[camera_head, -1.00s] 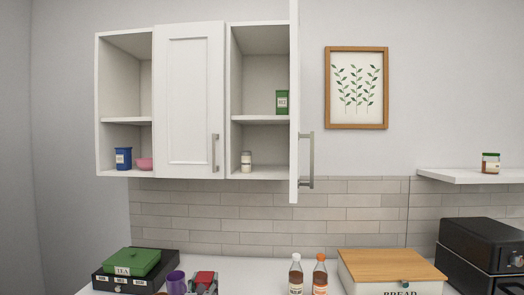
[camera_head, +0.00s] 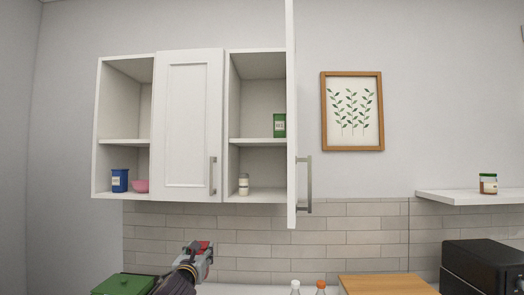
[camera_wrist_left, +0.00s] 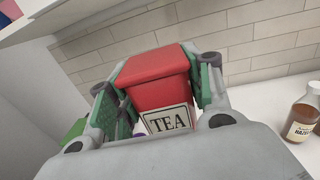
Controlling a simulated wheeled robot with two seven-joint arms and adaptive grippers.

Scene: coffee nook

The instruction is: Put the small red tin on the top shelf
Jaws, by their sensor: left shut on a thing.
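My left gripper (camera_head: 201,251) is shut on the small red tin (camera_head: 204,244), in front of the tiled wall and below the wall cabinet. In the left wrist view the red tin (camera_wrist_left: 158,68) sits between the green-padded fingers, lid up, with a "TEA" label facing the camera. The wall cabinet's right section stands open; its upper shelf board (camera_head: 250,142) carries a green tin (camera_head: 279,125) at the right. The left section also has an open shelf (camera_head: 124,142), empty on top. My right gripper is not in view.
The open cabinet door (camera_head: 291,120) juts out edge-on, right of the open section. A white shaker (camera_head: 243,184) stands on the lower level; a blue tin (camera_head: 120,180) and pink bowl (camera_head: 140,185) are in the left section. The upper shelf left of the green tin is clear.

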